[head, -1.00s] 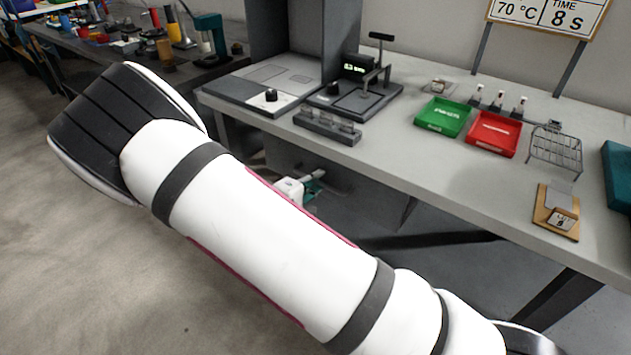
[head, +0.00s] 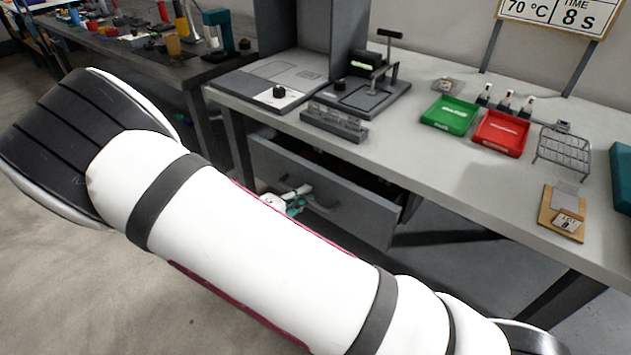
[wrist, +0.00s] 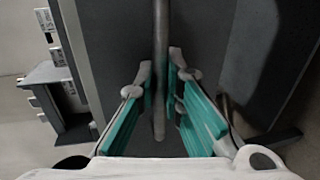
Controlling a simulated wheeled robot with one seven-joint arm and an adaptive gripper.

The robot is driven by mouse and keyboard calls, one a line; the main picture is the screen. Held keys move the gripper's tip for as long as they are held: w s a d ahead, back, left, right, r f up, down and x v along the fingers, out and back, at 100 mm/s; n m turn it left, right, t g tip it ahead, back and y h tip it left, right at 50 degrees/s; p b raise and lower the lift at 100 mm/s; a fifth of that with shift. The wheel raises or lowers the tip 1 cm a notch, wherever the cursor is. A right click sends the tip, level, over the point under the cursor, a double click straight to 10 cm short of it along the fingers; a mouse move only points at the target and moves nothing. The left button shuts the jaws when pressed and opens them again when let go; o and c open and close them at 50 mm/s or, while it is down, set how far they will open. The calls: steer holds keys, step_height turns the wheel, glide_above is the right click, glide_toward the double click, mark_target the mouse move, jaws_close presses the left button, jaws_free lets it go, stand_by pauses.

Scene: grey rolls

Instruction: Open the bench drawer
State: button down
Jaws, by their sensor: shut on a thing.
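The bench drawer (head: 333,203) is a dark grey box under the near edge of the bench, pulled part-way out, with a dark gap showing behind its front. My gripper (head: 292,200) is at the drawer front in the head view, partly hidden behind my white arm. In the wrist view its teal fingers (wrist: 166,92) stand on both sides of the grey bar handle (wrist: 160,75) and are shut on it. The drawer's inside is mostly hidden in the head view.
The grey bench (head: 420,165) carries a press (head: 365,85), a green tray (head: 449,116), a red tray (head: 501,134) and a wire rack (head: 564,150). A second bench (head: 150,65) stands at the back left. Open floor (head: 130,290) lies at the lower left.

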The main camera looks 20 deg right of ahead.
steer(key=f+v, duration=0.2)
steer(key=v, duration=0.9)
steer(key=f+v, duration=0.2)
steer(key=v, duration=0.9)
steer(key=shift+s+a+f, duration=0.35)
steer(key=shift+s+a, duration=0.1)
steer(key=shift+a, duration=0.15)
steer(key=c, duration=2)
jaws_free()
steer(key=shift+o, duration=0.2)
steer(key=v, duration=1.2)
